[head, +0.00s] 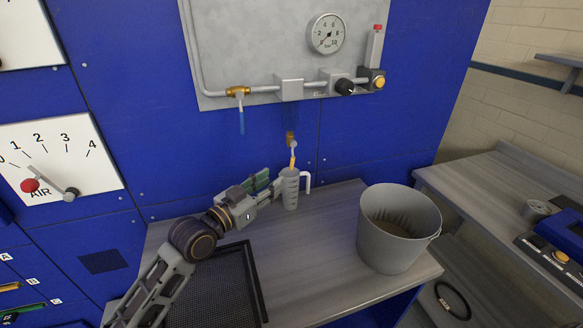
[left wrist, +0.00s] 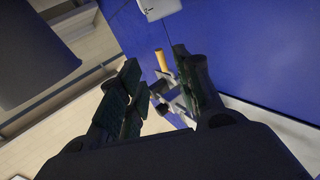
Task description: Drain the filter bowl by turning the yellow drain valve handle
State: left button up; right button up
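The yellow drain valve handle (head: 293,159) hangs below a small brass drain fitting (head: 290,138) under the grey filter head (head: 289,88). The filter bowl between them is faint against the blue wall. A grey graduated jug (head: 290,190) with a white side handle stands on the bench under the valve. My left gripper (head: 267,182) is beside the jug, to its left and just below the yellow handle. In the left wrist view, its two fingers (left wrist: 160,88) are apart and the yellow handle (left wrist: 161,60) shows beyond the gap, not held. My right gripper is not in view.
A grey bucket (head: 397,228) stands on the bench's right side. A black mesh tray (head: 215,290) lies at the front left under my left arm. A brass valve with a blue lever (head: 240,112) hangs left of the filter. Bench surface between tray and bucket is clear.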

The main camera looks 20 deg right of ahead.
aim_at(290, 168)
pick_arm(q)
jog(key=shift+x, duration=4.95)
grip_shut()
